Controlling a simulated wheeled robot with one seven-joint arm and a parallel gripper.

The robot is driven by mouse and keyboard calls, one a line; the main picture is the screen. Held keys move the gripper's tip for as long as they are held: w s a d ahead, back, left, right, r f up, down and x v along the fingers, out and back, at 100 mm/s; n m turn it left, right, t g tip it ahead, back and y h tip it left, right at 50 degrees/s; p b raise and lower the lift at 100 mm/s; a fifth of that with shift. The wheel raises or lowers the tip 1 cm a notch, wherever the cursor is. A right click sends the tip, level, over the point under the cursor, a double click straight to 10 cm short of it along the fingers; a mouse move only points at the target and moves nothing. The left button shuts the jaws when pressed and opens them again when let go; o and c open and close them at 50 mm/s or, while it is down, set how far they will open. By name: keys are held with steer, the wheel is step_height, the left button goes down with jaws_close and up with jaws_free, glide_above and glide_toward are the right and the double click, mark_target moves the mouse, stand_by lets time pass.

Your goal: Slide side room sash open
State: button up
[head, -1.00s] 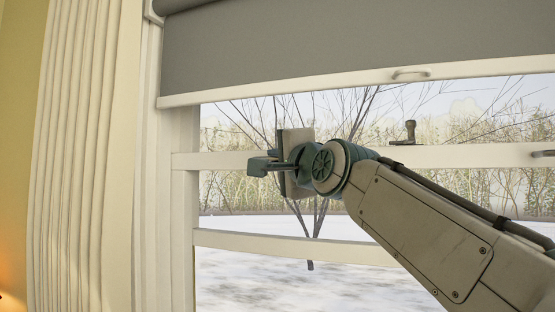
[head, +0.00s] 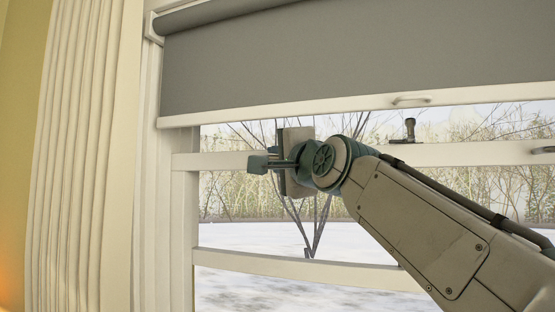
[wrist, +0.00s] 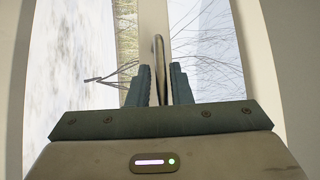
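The sash's white rail (head: 470,154) crosses the head view, with a dark latch (head: 409,130) on top and its left part behind my gripper. My gripper (head: 259,165) is at the rail's left part. In the wrist view the rail runs upright, and a slim handle (wrist: 158,62) stands out from it between my two fingers (wrist: 162,88). The fingers are parted around the handle, and a narrow gap shows on its right side. Whether either finger touches it I cannot tell. The head view hides the handle behind my gripper.
A grey roller blind (head: 330,60) with a white bottom bar hangs close above the rail. A second white bar (head: 290,265) crosses lower down. The white jamb (head: 184,220) and a pale curtain (head: 85,160) stand to the left. Snow and bare branches show outside.

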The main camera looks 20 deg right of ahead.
steer(key=b+v, duration=0.4)
steer(key=v, duration=0.9)
steer(key=shift+s+b, duration=0.4)
steer(key=w+a+f+n+g, duration=0.1)
steer(key=w+f+n+g, duration=0.1)
steer(key=f, duration=0.7)
steer(key=w+a+f+n+g+h, duration=0.1)
steer(key=f+n+g, duration=0.2)
steer(key=f, duration=0.6)
steer(key=w+a+f+n+g, duration=0.2)
steer(key=f, duration=0.6)
steer(key=s+f+n+g, duration=0.2)
steer(key=s+f+g, duration=0.1)
steer(key=f, duration=0.7)
steer(key=s+f+n+g+h, duration=0.1)
steer(key=s+f+n+g, duration=0.2)
steer(key=f, duration=0.7)
steer(key=s+d+f+n+g+h, duration=0.1)
steer(key=s+f+n+g, duration=0.1)
steer(key=s+f, duration=0.5)
step_height(320, 180, down, 3)
steer(key=shift+f+n+g, duration=0.15)
steer(key=shift+n+g, duration=0.25)
steer(key=shift+g, duration=0.1)
steer(key=shift+d, duration=0.1)
